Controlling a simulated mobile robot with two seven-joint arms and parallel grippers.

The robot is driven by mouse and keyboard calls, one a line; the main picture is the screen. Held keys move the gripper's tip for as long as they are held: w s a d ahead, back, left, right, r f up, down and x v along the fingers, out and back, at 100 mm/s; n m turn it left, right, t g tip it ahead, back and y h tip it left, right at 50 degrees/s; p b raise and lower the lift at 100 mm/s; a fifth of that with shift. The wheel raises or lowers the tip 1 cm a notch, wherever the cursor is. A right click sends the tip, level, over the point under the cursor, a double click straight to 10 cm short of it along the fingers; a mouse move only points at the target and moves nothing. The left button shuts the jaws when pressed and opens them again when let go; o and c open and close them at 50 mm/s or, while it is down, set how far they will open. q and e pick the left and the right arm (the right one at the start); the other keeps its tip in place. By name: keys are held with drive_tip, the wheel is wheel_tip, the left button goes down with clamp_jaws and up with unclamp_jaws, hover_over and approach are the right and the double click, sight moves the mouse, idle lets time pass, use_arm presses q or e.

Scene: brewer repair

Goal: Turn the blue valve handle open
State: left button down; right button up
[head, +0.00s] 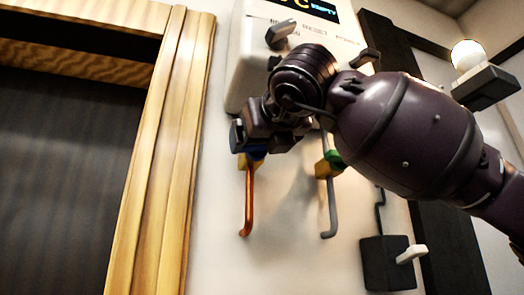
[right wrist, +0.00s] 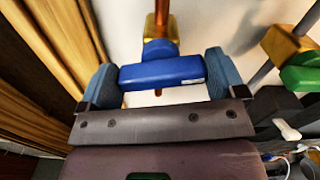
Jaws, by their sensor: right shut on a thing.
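The blue valve handle (right wrist: 162,72) lies between the two blue-grey finger pads of my right gripper (right wrist: 165,80) in the right wrist view. The gripper is shut on it, one pad at each end. The handle's bar runs crosswise to the copper pipe and brass valve body (right wrist: 160,26). In the head view my right gripper (head: 243,135) is at the valve below the brewer, and only a little of the blue handle (head: 252,153) shows. The copper pipe (head: 248,205) runs down below it. My left gripper is not in view.
A second valve with a green handle (head: 333,160) and grey pipe (head: 331,210) is close on the right. The white brewer (head: 250,60) with knobs is above. A wooden frame (head: 165,150) stands left. A black box with a white lever (head: 388,262) is lower right.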

drive_tip(key=shift+f+n, duration=0.15)
drive_tip(key=shift+n, duration=1.25)
drive_tip(key=n, duration=0.2)
drive_tip(key=shift+n, duration=0.4)
drive_tip(key=n, duration=0.2)
drive_tip(key=shift+a+n, duration=0.1)
drive_tip(key=shift+n, duration=0.2)
drive_tip(key=n, duration=0.2)
drive_tip(key=shift+s+n, duration=0.1)
drive_tip(key=shift+n, duration=0.3)
use_arm(q)
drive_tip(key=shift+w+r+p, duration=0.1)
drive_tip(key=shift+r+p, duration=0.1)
drive_tip(key=shift+p, duration=0.2)
use_arm(e)
drive_tip(key=shift+n, duration=2.2)
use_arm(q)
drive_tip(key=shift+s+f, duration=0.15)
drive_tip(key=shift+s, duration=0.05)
use_arm(e)
drive_tip(key=shift+f, duration=0.1)
